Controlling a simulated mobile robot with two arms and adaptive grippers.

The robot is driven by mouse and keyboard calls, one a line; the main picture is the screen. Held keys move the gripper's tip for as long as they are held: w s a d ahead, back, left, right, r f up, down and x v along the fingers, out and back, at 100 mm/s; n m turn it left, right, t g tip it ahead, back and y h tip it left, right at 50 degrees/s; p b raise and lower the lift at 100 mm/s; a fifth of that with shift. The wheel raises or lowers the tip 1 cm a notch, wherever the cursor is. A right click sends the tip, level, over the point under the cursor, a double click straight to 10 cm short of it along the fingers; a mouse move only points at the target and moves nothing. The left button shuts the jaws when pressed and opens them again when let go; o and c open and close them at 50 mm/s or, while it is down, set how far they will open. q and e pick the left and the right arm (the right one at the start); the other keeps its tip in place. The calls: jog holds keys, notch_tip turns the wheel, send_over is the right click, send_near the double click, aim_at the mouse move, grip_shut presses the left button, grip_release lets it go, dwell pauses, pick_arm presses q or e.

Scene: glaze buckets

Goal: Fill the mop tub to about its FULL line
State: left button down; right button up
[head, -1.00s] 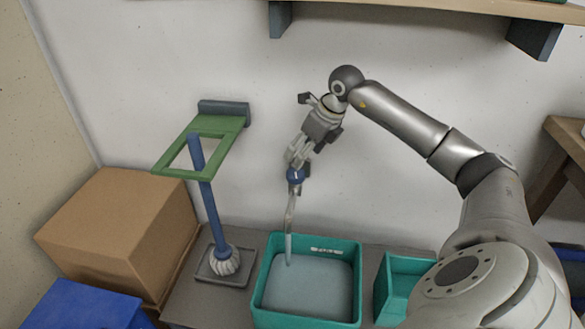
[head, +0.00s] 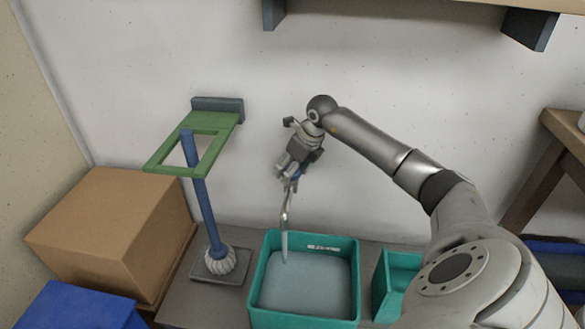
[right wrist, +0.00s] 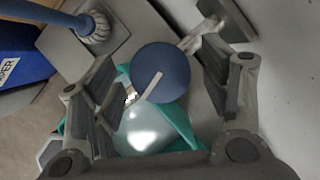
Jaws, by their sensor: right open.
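The teal mop tub (head: 353,290) stands on the grey surface, with pale water (head: 305,283) in it. A white label (head: 323,248) is on its inner back wall; the water surface looks just below it, but the line cannot be read. The tap spout (head: 285,212) pours a thin stream (head: 284,245) into the tub. My right gripper (head: 289,170) is open at the tap's blue knob (head: 297,176), which it partly hides. In the right wrist view, the round knob (right wrist: 160,72) lies between the spread fingers with gaps on both sides. My left gripper is out of view.
A blue-handled mop (head: 207,215) stands left of the tub through a green holder (head: 160,161) on the wall. A cardboard box (head: 105,235) and a blue bin (head: 75,308) are farther left. A smaller teal container (head: 402,262) stands right of the tub.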

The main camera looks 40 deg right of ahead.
jog(key=shift+c, duration=0.3)
jog(key=c, duration=0.9)
jog(key=shift+c, duration=0.2)
